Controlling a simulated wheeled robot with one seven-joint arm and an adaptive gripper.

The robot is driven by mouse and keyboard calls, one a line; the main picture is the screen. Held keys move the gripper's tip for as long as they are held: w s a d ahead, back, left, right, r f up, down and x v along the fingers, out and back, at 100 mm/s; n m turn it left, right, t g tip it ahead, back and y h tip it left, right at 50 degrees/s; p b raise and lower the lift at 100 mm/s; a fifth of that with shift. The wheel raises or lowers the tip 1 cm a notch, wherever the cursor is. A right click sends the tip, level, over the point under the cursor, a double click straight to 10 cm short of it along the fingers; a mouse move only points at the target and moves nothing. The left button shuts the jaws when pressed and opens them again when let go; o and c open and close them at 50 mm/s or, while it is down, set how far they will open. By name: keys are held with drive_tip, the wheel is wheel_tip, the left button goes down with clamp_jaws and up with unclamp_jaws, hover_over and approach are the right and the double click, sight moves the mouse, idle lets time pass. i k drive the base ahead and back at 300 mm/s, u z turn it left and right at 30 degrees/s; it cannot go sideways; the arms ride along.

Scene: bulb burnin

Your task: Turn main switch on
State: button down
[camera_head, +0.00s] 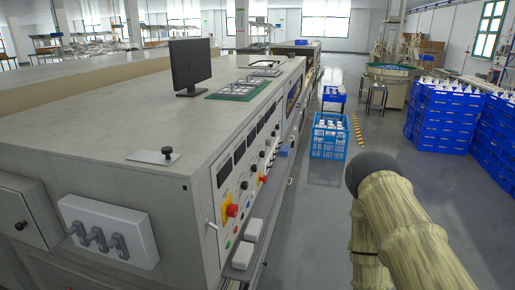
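A large grey machine cabinet (120,105) fills the left side of the view. On its narrow front panel sits a red knob on a yellow plate (232,210), with a small lever (211,223) to its left. A second red knob (264,179) is further along the panel. A white box with three grey handles (108,238) is on the cabinet's near face. None of these carries a readable label, so I cannot tell which is the main switch. My arm, in a beige sleeve, shows at the lower right, away from the panel. My gripper is not in view.
A ledge with white boxes (243,255) runs below the panel. A monitor (190,65) stands on the cabinet top. A blue crate (329,137) is on the floor ahead, and blue crates (445,118) are stacked at right. The grey floor between is clear.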

sight(233, 210)
drive_tip(key=k, duration=0.5)
drive_tip(key=z, duration=1.75)
drive_tip(key=i, duration=0.95)
drive_tip(key=u, duration=2.45)
